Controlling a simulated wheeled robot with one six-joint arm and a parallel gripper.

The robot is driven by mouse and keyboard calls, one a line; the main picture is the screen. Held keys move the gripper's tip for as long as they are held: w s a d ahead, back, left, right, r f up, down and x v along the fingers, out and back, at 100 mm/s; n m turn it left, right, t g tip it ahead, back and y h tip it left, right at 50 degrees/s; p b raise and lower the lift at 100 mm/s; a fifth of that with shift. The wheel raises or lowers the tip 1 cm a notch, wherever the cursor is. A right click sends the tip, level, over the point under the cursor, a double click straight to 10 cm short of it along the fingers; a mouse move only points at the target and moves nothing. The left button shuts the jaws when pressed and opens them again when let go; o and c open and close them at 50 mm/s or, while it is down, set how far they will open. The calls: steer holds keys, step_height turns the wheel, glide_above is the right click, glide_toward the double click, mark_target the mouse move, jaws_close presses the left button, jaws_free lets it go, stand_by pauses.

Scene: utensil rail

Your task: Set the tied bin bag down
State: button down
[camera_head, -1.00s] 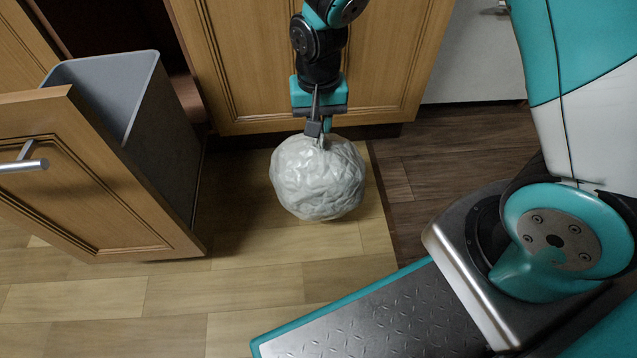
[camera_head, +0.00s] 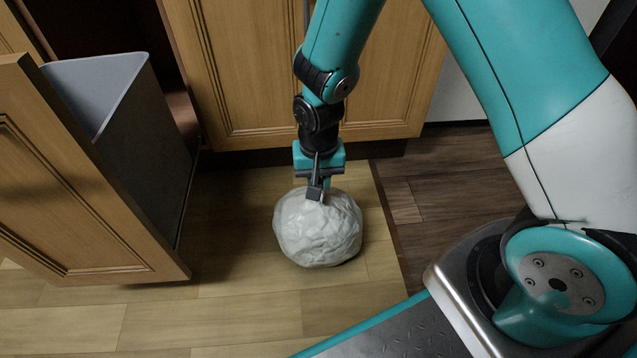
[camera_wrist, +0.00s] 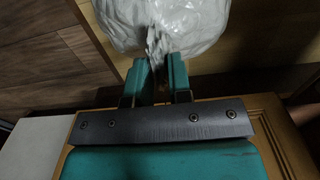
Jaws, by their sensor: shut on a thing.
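The tied bin bag (camera_head: 318,235) is a round, crinkled, pale grey-white bundle in the middle of the head view. It is at or very near the wooden floor; I cannot tell for sure whether it touches. My gripper (camera_head: 316,194) points down from above and is shut on the gathered neck at the top of the bag. In the wrist view the bag (camera_wrist: 165,25) fills the top middle, with its neck between the two teal fingers (camera_wrist: 158,72). The bag's underside is hidden.
A grey bin (camera_head: 145,140) stands in the pulled-out cabinet drawer (camera_head: 70,190) at the left. A closed wooden cabinet door (camera_head: 250,70) is behind the bag. Light floor (camera_head: 230,310) is clear in front; darker planks (camera_head: 450,180) lie right.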

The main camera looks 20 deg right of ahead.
steer(key=c, duration=1)
jaws_free()
steer(key=shift+c, duration=0.2)
steer(key=s+a+r+n+y+p, duration=0.1)
steer(key=s+a+r+n+p, duration=0.2)
steer(key=r, duration=1)
steer(key=s+r+n+y+p, duration=0.15)
steer(key=s+r+p, duration=0.3)
steer(key=r, duration=0.85)
steer(key=s+a+r+n+y, duration=0.1)
steer(key=s+r+n, duration=0.5)
steer(key=s, duration=0.5)
step_height(320, 180, up, 2)
steer(key=shift+a+y+p, duration=0.25)
steer(key=shift+y+p, duration=0.1)
steer(key=shift+p, duration=0.1)
